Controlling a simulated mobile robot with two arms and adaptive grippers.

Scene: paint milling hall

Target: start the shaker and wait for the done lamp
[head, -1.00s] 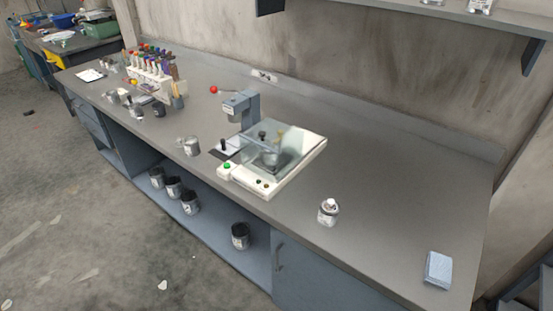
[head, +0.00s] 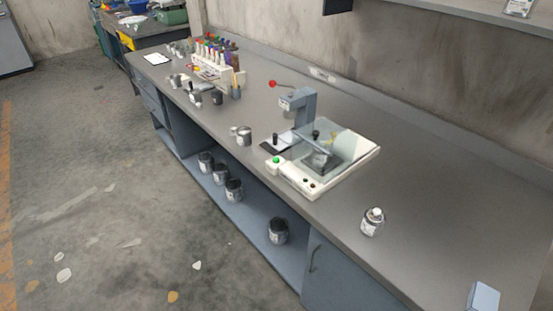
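The shaker (head: 358,172) stands on the grey workbench right of the middle of the head view. It has a cream base and a clear, see-through lid, which looks closed. A dark object and something yellowish show dimly under the lid. A green button (head: 276,160) sits on the base's front left corner. Small dark knobs or lamps (head: 309,183) sit along its front edge; I cannot tell whether one is a done lamp or lit. Neither of my grippers is in view.
A grey lever press (head: 298,104) with a red knob stands just behind the shaker. A metal can (head: 244,136) is to its left, a small can (head: 372,222) to its right. Dark cans (head: 234,190) stand on the lower shelf.

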